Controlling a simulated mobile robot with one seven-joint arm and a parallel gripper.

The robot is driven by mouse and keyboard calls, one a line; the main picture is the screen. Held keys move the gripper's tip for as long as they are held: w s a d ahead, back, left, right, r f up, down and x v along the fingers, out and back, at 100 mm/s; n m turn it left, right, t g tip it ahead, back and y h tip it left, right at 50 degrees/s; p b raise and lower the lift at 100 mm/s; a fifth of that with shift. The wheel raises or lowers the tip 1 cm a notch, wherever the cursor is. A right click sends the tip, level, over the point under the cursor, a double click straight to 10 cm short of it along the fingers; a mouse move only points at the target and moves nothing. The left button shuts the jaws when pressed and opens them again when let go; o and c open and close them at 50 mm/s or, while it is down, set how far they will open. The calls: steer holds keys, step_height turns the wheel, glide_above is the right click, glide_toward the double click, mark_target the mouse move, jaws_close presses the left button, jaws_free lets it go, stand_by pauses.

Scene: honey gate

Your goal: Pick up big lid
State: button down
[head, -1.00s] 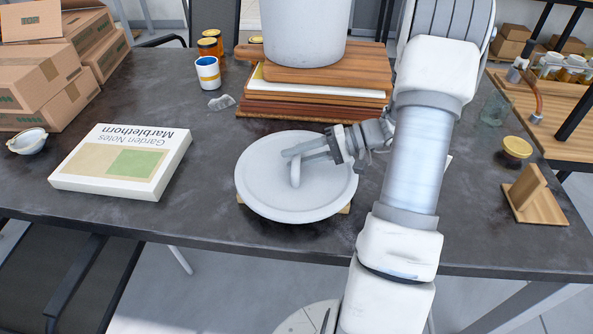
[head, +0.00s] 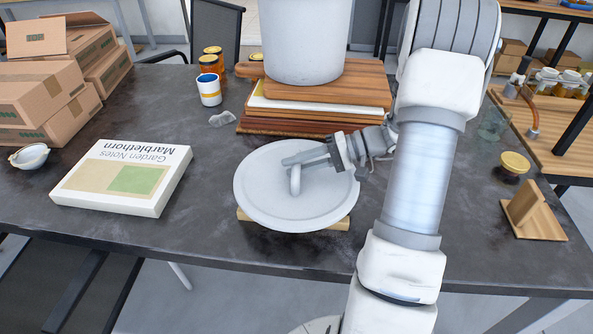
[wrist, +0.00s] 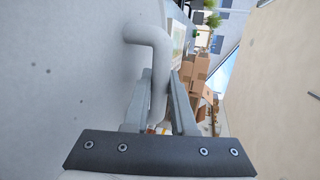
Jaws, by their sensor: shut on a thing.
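The big lid (head: 262,205) is a round, pale grey disc with a raised bar handle in its middle. My gripper (head: 292,161) reaches in from the right and is shut on the lid's handle. The handle also shows between the fingers in the wrist view (wrist: 158,60), with the lid's flat top (wrist: 70,60) filling the left side there. The lid is just above a light wooden support (head: 335,224), whose ends show at its front edge. The lid looks slightly tilted. Its underside is hidden.
A large grey pot (head: 304,45) stands behind on stacked boards (head: 350,95). A white book (head: 125,178) lies to the left, with cardboard boxes (head: 40,95) beyond. A wooden stand (head: 533,212) and a yellow-lidded jar (head: 515,163) are at the right.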

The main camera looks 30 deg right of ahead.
steer(key=w+a+r+p, duration=0.1)
steer(key=w+r+p, duration=0.1)
steer(key=w+r, duration=0.6)
steer(key=w, duration=0.3)
steer(key=shift+w+a, duration=0.3)
steer(key=shift+w, duration=0.05)
